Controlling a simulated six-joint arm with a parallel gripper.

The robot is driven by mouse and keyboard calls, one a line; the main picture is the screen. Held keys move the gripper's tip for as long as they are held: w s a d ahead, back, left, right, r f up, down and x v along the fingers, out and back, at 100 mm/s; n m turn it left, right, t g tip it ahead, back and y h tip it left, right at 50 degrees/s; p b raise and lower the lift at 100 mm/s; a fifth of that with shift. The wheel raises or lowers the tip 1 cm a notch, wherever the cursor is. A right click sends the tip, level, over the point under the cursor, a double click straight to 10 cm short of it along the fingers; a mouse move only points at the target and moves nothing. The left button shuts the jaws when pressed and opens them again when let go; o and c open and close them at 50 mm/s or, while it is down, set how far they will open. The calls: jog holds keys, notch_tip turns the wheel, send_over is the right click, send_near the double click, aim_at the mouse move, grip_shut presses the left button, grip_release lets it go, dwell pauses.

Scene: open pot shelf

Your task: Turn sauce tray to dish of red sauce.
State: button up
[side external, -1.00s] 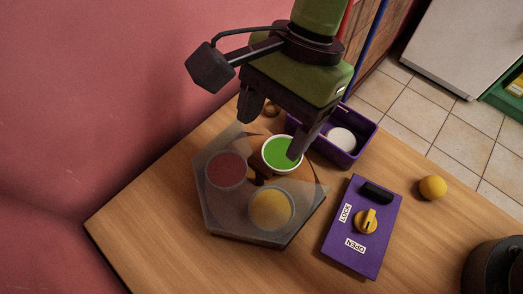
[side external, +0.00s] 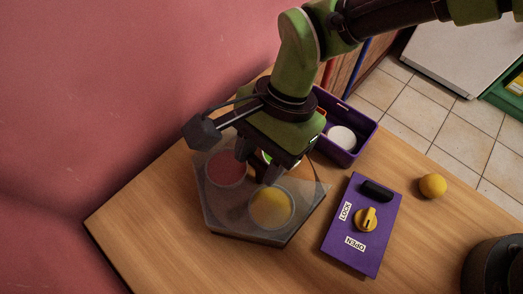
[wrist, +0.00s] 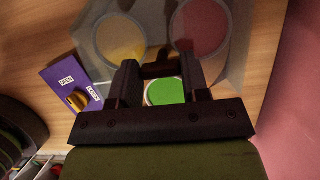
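The sauce tray (side external: 281,233) is a grey, many-sided tray on the wooden table, with a see-through cover. Under the cover, the dish of red sauce (side external: 226,168) is at the left and the dish of yellow sauce (side external: 271,207) at the front. Both also show in the wrist view, red (wrist: 200,25) and yellow (wrist: 122,40). The dish of green sauce (wrist: 165,92) looks brighter, uncovered, and lies below my gripper, which mostly hides it in the side view. My gripper (side external: 256,172) is down over the tray's middle.
A purple box (side external: 362,232) with a yellow knob and LOCK and OPEN labels stands right of the tray. A purple bin (side external: 345,160) with a white round thing is behind. A yellow ball (side external: 432,185) lies at the right. A pink wall (side external: 90,100) is close on the left.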

grip_shut()
jog(key=shift+m, duration=0.4)
jog(key=m+t, duration=0.1)
jog(key=m, duration=0.2)
jog(key=shift+s+y, duration=0.1)
jog(key=shift+y, duration=0.3)
jog(key=m+t, duration=0.1)
jog(key=m, duration=0.2)
jog(key=shift+m+t+y, duration=0.3)
jog(key=m+t, duration=0.2)
jog(key=m, duration=0.4)
jog(key=shift+s, duration=0.1)
jog(key=shift+m+t, duration=0.3)
jog(key=shift+m, duration=0.2)
jog(key=o, duration=1.2)
grip_release()
jog(key=shift+c, duration=0.2)
